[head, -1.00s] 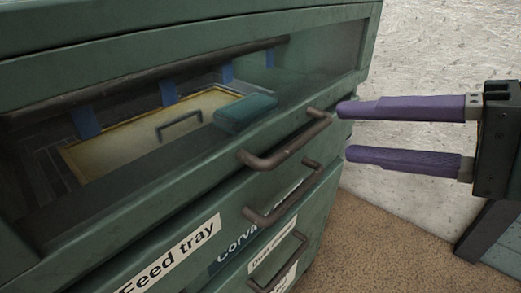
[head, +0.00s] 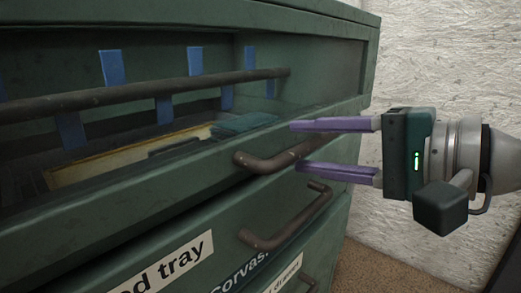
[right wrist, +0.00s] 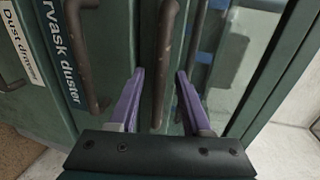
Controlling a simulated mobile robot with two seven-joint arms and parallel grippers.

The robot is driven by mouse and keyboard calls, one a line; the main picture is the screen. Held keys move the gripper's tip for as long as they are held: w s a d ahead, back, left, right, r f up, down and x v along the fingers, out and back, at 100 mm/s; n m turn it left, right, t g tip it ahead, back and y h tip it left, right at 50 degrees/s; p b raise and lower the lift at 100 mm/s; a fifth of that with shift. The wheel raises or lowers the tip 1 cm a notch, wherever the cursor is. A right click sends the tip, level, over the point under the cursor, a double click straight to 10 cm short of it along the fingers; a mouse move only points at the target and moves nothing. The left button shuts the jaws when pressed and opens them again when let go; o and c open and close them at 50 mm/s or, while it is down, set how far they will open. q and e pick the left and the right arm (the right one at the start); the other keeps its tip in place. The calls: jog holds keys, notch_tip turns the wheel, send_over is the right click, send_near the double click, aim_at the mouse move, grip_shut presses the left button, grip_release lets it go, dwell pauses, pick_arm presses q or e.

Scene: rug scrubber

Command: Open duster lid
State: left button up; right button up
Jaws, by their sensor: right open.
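The green duster cabinet (head: 200,180) has a windowed upper front. The upper handle (head: 262,163), a brown bar, sits on the front just below the window. My right gripper (head: 296,147) is open, with one purple finger above this handle and one below it, near its right end. In the right wrist view the upper handle (right wrist: 158,105) runs between the two fingers of my right gripper (right wrist: 160,73), with gaps on both sides. The front looks closed. My left gripper is in neither view.
A second handle (head: 285,225) sits lower on the front, close under the lower finger. A "Feed tray" label (head: 165,268) is below left. Behind the window are a dark bar (head: 150,92), blue strips and a teal block (head: 243,125). A white wall (head: 440,70) stands behind.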

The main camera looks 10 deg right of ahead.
jog(key=shift+w+a+f, duration=0.15)
jog(key=shift+w+a, duration=0.3)
jog(key=shift+w, duration=0.05)
grip_shut()
dwell(1.2)
